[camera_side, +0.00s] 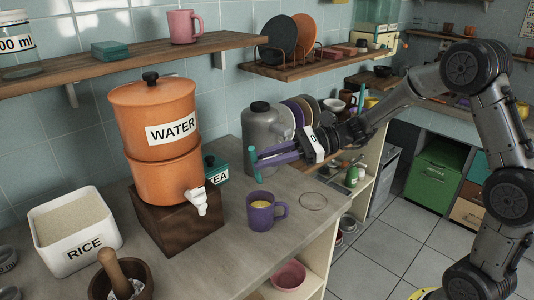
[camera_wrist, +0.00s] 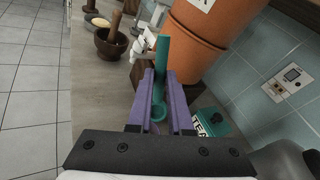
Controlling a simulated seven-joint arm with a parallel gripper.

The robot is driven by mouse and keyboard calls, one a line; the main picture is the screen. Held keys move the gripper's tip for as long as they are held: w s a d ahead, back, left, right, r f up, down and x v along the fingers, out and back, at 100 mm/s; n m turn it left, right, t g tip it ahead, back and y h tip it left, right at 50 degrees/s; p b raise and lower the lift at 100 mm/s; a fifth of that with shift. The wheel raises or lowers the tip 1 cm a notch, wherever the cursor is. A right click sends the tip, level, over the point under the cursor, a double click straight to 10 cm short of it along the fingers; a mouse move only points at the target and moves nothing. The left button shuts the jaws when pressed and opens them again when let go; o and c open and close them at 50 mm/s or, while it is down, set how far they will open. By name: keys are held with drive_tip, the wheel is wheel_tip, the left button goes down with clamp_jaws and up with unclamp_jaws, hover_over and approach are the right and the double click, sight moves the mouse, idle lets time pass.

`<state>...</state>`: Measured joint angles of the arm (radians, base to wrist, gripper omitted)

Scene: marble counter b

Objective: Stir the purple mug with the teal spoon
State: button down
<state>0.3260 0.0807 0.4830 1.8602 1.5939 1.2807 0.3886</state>
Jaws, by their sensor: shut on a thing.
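My gripper (camera_side: 262,157) is shut on the teal spoon (camera_side: 252,140) and holds it nearly upright. The spoon's bowl points down. In the wrist view the teal spoon (camera_wrist: 163,50) stands between the purple fingers of my gripper (camera_wrist: 161,78), with its bowl low between them. The purple mug (camera_side: 262,217) stands upright on the counter with yellow contents and its handle to the right. The spoon's lower end appears above the mug's rim, apart from it.
An orange water dispenser (camera_side: 155,115) on a wooden block (camera_side: 175,222) stands left of the mug, its white tap (camera_side: 197,200) close by. A teal tea box (camera_side: 216,172) and grey jug (camera_side: 262,122) are behind. A round outline (camera_side: 313,201) marks clear counter right of the mug.

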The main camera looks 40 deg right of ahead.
drive_tip(key=shift+w+d+f, duration=0.1)
drive_tip(key=shift+d+f, duration=0.1)
drive_tip(key=shift+f, duration=2.9)
drive_tip(key=shift+w+d+f, duration=0.1)
drive_tip(key=shift+d+f, duration=0.1)
drive_tip(key=shift+f, duration=2.85)
drive_tip(key=shift+f, duration=0.1)
drive_tip(key=shift+s, duration=0.1)
